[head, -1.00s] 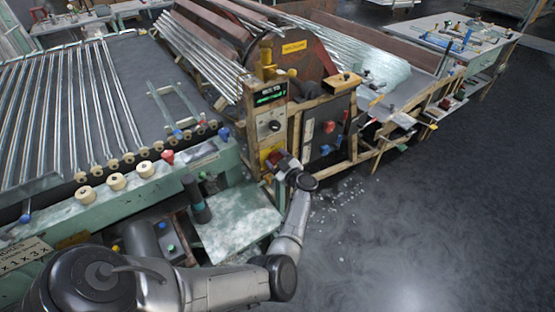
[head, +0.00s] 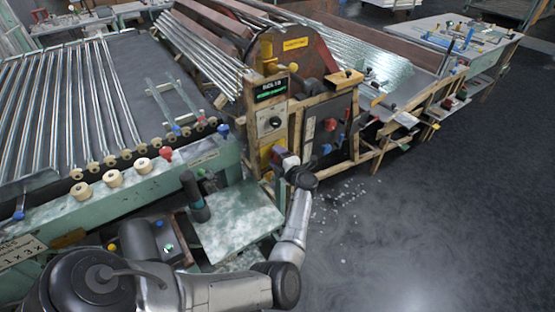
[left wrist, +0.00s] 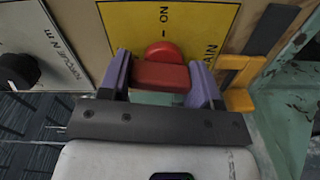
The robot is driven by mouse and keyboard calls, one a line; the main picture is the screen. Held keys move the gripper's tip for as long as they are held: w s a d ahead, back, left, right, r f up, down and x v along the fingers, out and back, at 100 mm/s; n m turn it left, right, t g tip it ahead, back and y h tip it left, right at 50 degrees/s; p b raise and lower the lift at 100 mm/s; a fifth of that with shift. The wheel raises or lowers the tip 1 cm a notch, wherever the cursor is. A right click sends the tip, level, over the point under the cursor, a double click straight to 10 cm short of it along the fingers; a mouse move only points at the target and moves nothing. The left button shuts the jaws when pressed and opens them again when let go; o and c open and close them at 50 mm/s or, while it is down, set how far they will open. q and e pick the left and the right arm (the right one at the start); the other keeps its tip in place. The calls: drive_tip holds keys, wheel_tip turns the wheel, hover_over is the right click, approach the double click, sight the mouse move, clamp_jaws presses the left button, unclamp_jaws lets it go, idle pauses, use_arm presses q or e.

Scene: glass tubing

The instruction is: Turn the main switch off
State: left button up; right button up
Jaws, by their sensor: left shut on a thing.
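The main switch has a red bar handle (left wrist: 160,77) in front of a round red hub (left wrist: 163,51). It sits on a yellow plate (left wrist: 120,25) whose visible lettering reads "ON" and part of "MAIN". My left gripper (left wrist: 161,64) has its two purple fingers on either side of the red handle, shut on it. In the head view my left gripper (head: 281,156) is at the yellow plate (head: 265,156), low on the wooden control post, and covers most of the switch. My right gripper is not in view.
A black dial (left wrist: 18,71) is left of the switch. Above the plate in the head view are another dial (head: 275,122) and a lit display (head: 271,89). A dark panel (head: 330,130) with red and blue knobs stands to the right. Open floor (head: 420,220) lies front right.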

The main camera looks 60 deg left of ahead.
use_arm(q)
drive_tip(key=shift+n+b, duration=0.3)
drive_tip(key=shift+n, duration=0.6)
drive_tip(key=o, duration=0.9)
drive_tip(key=d, duration=0.4)
drive_tip(key=d+p, duration=0.1)
drive_tip(key=d, duration=0.9)
drive_tip(key=shift+w+p, duration=0.4)
drive_tip(key=shift+w+a, duration=0.1)
